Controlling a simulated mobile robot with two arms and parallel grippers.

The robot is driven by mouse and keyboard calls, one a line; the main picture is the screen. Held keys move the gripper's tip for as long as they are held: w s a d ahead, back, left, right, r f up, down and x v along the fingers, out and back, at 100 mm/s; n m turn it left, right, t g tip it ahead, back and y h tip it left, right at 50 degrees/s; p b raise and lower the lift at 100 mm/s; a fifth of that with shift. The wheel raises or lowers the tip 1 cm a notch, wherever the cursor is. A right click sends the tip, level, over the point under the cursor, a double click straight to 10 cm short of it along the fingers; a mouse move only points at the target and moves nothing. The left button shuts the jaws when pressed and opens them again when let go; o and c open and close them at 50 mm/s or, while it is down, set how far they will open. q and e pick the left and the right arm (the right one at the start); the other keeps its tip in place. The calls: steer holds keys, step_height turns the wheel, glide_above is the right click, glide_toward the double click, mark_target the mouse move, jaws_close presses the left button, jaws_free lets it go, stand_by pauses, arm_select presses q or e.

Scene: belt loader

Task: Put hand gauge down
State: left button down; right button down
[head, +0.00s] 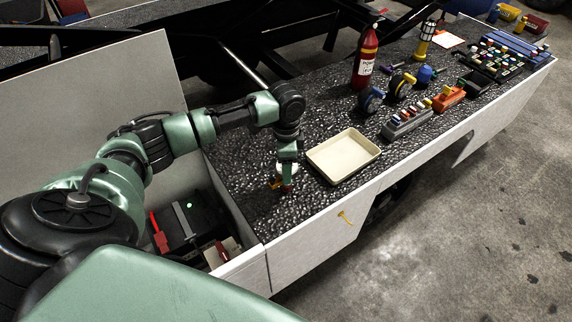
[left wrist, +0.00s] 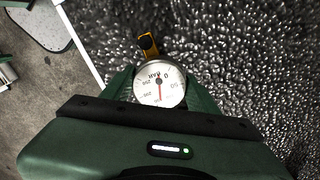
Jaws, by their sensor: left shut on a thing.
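The hand gauge (left wrist: 160,84) has a round white dial with a red needle and a yellow part above it in the left wrist view. My left gripper (left wrist: 158,92) is shut on it, with one green finger on each side of the dial. In the head view my left gripper (head: 285,178) points down at the dark textured deck (head: 245,200), left of a cream tray (head: 343,156). The gauge is mostly hidden there by the gripper. I cannot tell whether the gauge touches the deck. My right gripper is not in view.
A red fire extinguisher (head: 366,57), a grey block with coloured pieces (head: 408,121) and an orange holder (head: 449,98) stand farther along the deck. An open compartment with tools (head: 185,225) lies to the left. Bare deck surrounds the gripper; the white front edge (head: 310,226) is near.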

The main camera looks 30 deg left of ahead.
arm_select(q)
steer(key=shift+c, duration=2.1)
jaws_free()
steer(key=shift+f, duration=0.15)
step_height(320, 180, up, 12)
steer(key=b, duration=0.2)
steer(key=shift+r, duration=0.2)
